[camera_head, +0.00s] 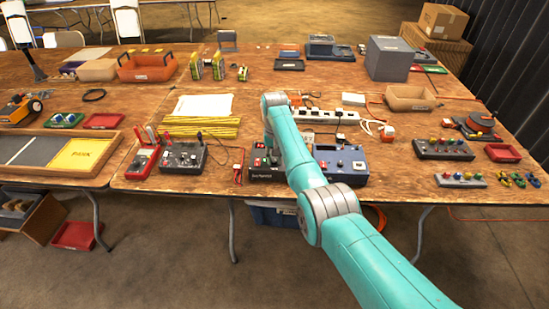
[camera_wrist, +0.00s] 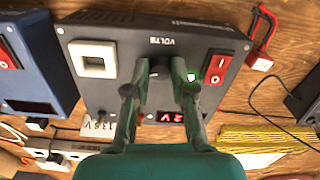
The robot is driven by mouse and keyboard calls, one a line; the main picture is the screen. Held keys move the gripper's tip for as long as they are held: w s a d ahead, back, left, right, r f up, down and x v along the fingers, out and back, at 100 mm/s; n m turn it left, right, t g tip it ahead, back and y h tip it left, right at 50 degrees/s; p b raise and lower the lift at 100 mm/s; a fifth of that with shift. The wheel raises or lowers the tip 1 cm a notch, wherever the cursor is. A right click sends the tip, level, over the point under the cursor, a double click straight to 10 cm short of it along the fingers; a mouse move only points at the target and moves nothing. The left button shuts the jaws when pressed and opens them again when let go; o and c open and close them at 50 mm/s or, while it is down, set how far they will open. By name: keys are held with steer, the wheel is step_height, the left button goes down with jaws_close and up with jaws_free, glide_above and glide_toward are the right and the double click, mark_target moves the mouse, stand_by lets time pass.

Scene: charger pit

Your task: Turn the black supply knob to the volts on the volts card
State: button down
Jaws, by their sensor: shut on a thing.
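The dark supply box (camera_wrist: 120,65) fills the middle of the wrist view, with the word VOLTS printed on its panel. In the head view the supply (camera_head: 268,174) stands near the table's front edge, partly covered by my arm. My gripper (camera_wrist: 160,72) is shut on the black supply knob (camera_wrist: 160,67), with a finger on each side; the fingers hide much of the knob. A red lit display (camera_wrist: 171,117) shows partly between the fingers, its last digit looking like 2 before a V. The white volts card (camera_wrist: 97,123) seems to read 13.5 V, partly hidden.
A red rocker switch (camera_wrist: 217,68) and a white-framed square (camera_wrist: 94,59) flank the knob. A blue box (camera_head: 341,163) stands close beside the supply. A red connector with a cable (camera_wrist: 260,60) lies near it. A white power strip (camera_head: 325,115) lies behind.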

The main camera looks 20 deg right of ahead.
mark_target(275, 160)
steer(key=m, duration=0.4)
steer(key=shift+m, duration=2.2)
steer(key=c, duration=1)
jaws_free()
steer(key=shift+r, duration=0.1)
step_height(275, 160, up, 12)
steer(key=shift+f, duration=0.1)
steer(key=shift+s, duration=0.1)
